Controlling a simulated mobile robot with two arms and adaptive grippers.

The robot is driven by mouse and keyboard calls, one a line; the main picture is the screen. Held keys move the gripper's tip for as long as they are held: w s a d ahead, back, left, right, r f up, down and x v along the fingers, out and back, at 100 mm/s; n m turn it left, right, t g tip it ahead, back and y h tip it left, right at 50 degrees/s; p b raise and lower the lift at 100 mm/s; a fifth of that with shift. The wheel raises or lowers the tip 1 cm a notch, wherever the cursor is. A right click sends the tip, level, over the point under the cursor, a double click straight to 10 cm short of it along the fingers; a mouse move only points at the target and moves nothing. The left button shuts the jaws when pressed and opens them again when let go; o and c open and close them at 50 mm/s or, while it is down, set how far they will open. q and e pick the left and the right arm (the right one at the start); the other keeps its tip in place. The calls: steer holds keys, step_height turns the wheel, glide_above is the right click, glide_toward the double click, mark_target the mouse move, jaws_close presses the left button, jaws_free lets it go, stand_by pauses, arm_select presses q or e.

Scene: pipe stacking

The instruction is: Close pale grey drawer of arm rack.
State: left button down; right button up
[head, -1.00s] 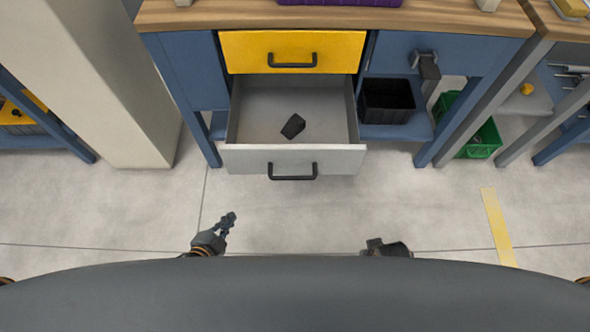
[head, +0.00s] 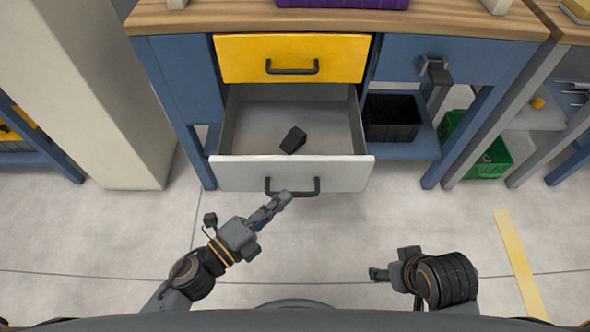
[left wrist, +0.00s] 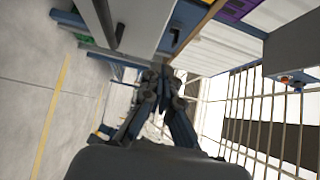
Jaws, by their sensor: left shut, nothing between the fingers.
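The pale grey drawer (head: 240,174) of the workbench is pulled out below the shut yellow drawer (head: 240,58). A small dark block (head: 293,140) lies inside it. Its front carries a black bar handle (head: 317,187). My left gripper (head: 284,198) is shut and empty, with its fingertips at or just in front of the lower drawer front near the handle; I cannot tell whether they touch. It also shows in the left wrist view (left wrist: 163,80). My right gripper (head: 375,274) is low at the right, apart from the drawer; its finger opening is too small to tell.
A black bin (head: 392,118) stands on the blue shelf right of the drawer. A green crate (head: 490,160) is under the bench at the right. A pale pillar (head: 110,120) stands at the left. The floor before the drawer is clear.

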mark_target(295, 167)
arm_select(q)
steer(key=w+d, duration=0.1)
steer(key=w, duration=0.1)
steer(key=w+d, duration=0.1)
steer(key=w, duration=0.1)
steer(key=w+d, duration=0.1)
steer(key=w, duration=0.1)
steer(key=shift+w+d, duration=0.1)
steer(key=shift+d, duration=0.05)
steer(key=shift+w, duration=0.55)
arm_select(e)
steer(key=shift+r, duration=0.15)
arm_select(q)
steer(key=shift+w, duration=0.6)
steer(key=w+b, duration=0.3)
steer(key=w, duration=1.7)
steer(key=shift+w, duration=0.35)
arm_select(e)
steer(key=w+a+r+t, duration=0.1)
steer(key=w+r+t, duration=0.1)
steer(key=w, duration=0.3)
steer(key=w+a+r+t+y, duration=0.1)
steer(key=w+a+t, duration=0.1)
steer(key=w+t, duration=0.2)
steer(key=shift+w+a+r+y, duration=0.3)
steer(key=shift+w+r, duration=0.1)
steer(key=shift+w, duration=0.65)
